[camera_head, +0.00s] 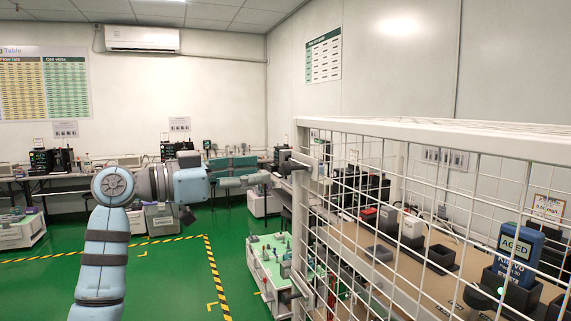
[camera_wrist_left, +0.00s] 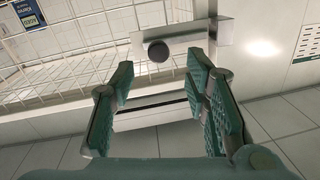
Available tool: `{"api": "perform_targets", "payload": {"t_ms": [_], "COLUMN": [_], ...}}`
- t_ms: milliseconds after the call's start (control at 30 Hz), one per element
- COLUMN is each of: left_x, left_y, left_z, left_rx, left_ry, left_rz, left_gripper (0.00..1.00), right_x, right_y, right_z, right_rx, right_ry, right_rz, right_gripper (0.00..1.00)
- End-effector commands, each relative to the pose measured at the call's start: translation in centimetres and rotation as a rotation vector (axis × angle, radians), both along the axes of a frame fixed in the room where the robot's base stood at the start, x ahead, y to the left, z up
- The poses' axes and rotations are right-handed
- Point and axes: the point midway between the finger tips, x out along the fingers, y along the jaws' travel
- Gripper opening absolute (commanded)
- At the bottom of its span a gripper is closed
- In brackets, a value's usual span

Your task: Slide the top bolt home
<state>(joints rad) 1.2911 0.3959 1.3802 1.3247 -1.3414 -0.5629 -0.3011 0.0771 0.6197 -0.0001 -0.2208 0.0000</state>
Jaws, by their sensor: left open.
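The top bolt (camera_head: 290,165) is a dark round knob on a light plate, at the upper part of the white mesh cage's near corner post. In the left wrist view the knob (camera_wrist_left: 158,51) shows end-on, between and beyond the fingertips. My left gripper (camera_head: 267,179) comes in from the left, close to the bolt. In the left wrist view its green-padded fingers (camera_wrist_left: 161,68) are spread, one on either side of the knob, with nothing held. Whether they touch it I cannot tell. My right gripper is in neither view.
A lower dark bolt (camera_head: 291,295) sits on the same post. Behind the mesh (camera_head: 430,215), a bench holds several testers, including a blue one marked AGED (camera_head: 515,256). A low cart (camera_head: 262,262) stands just left of the post. The green floor (camera_head: 170,280) at left is open.

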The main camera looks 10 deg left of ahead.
Motion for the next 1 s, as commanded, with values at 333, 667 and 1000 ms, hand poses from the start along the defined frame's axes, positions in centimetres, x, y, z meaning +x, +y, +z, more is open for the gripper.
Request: {"api": "perform_targets", "payload": {"t_ms": [333,667,1000], "left_x": [4.5,5.0,5.0], "left_y": [-5.4,-5.9,-5.9], "left_z": [0.2,0.0,0.0], "left_rx": [-0.002,0.000,0.000], "left_ry": [0.002,0.001,0.001], "left_rz": [0.000,0.002,0.002], "left_gripper": [0.42,0.42,0.00], "right_x": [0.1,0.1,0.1], "right_y": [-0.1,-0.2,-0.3], "right_z": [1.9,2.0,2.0], "right_rx": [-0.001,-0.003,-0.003], "right_ry": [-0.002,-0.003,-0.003], "right_rz": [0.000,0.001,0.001], "right_gripper": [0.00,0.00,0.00]}}
